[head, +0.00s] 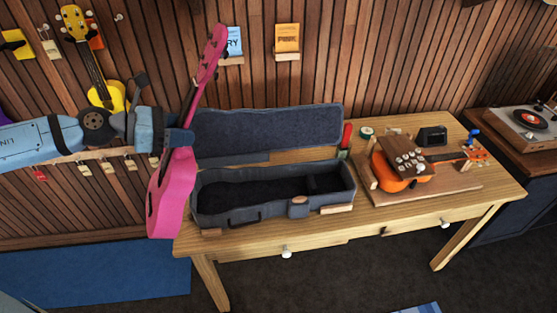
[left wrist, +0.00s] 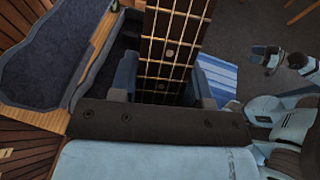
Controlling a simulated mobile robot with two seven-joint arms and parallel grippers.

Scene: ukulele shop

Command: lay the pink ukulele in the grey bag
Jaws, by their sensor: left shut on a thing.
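The pink ukulele (head: 172,195) hangs nearly upright at the left end of the table, its head up and its body down. My left gripper (head: 180,138) is shut on its neck. In the left wrist view, the fretted neck (left wrist: 172,45) runs between the two blue fingers (left wrist: 165,88). The grey bag (head: 262,212) lies open and empty on the table, just right of the ukulele, with its lid (head: 265,128) raised at the back. Part of my right arm seems to show in the left wrist view; its finger state is unclear.
An orange ukulele (head: 398,180) lies on a wooden board (head: 440,187) right of the bag, with small items around it. A yellow ukulele (head: 108,95) hangs on the slatted wall. A record player (head: 525,122) stands far right. The table's front edge (head: 340,236) is clear.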

